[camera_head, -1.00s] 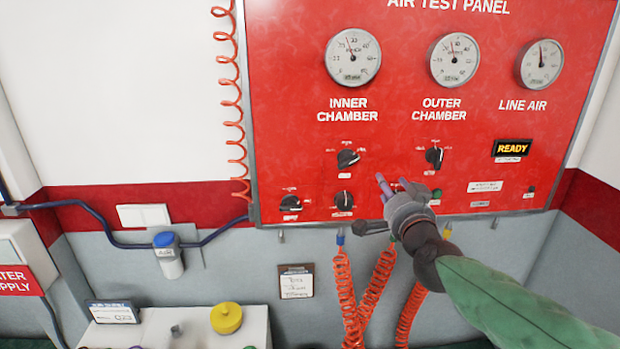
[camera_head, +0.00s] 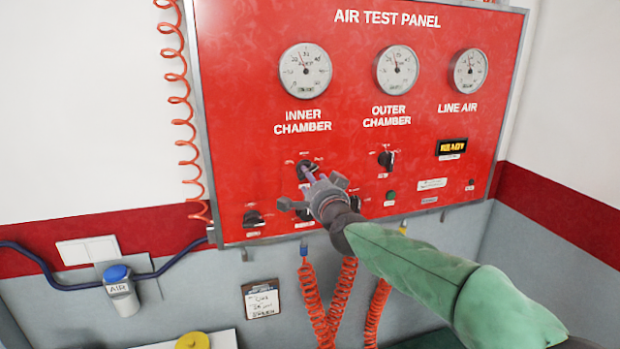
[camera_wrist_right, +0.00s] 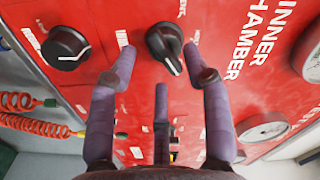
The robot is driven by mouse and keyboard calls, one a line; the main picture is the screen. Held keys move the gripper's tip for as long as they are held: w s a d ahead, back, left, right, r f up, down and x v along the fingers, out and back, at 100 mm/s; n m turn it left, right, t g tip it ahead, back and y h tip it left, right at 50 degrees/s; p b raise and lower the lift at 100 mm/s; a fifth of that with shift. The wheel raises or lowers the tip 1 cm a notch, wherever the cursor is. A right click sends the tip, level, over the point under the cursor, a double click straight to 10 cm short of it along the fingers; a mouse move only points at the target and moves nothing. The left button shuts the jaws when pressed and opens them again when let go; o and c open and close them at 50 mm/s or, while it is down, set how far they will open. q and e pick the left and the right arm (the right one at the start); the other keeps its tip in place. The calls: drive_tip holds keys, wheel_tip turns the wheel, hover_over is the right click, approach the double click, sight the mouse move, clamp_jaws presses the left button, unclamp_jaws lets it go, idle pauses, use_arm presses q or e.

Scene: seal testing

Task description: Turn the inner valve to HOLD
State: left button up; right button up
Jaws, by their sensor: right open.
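The inner valve is a black knob (camera_head: 306,167) under the INNER CHAMBER lettering on the red panel. My right gripper (camera_head: 310,180) is in front of it and partly covers it in the head view. In the right wrist view the knob (camera_wrist_right: 162,40) sits between and slightly beyond the spread purple fingertips of my right gripper (camera_wrist_right: 166,68), which is open. A white line on the knob points to the picture's lower right there. I cannot tell whether any finger touches it. The small labels around the knob, including any HOLD mark, are not readable. My left gripper is not in view.
Other black knobs are close by: the outer one (camera_head: 386,160) to the right and one (camera_head: 253,218) at lower left. The READY display (camera_head: 451,147) is further right. Orange coiled hoses (camera_head: 316,300) hang below the panel. A blue-capped AIR device (camera_head: 119,285) is at left.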

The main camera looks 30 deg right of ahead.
drive_tip(key=shift+x, duration=0.95)
drive_tip(key=shift+d, duration=0.1)
drive_tip(key=shift+c, duration=0.8)
clamp_jaws()
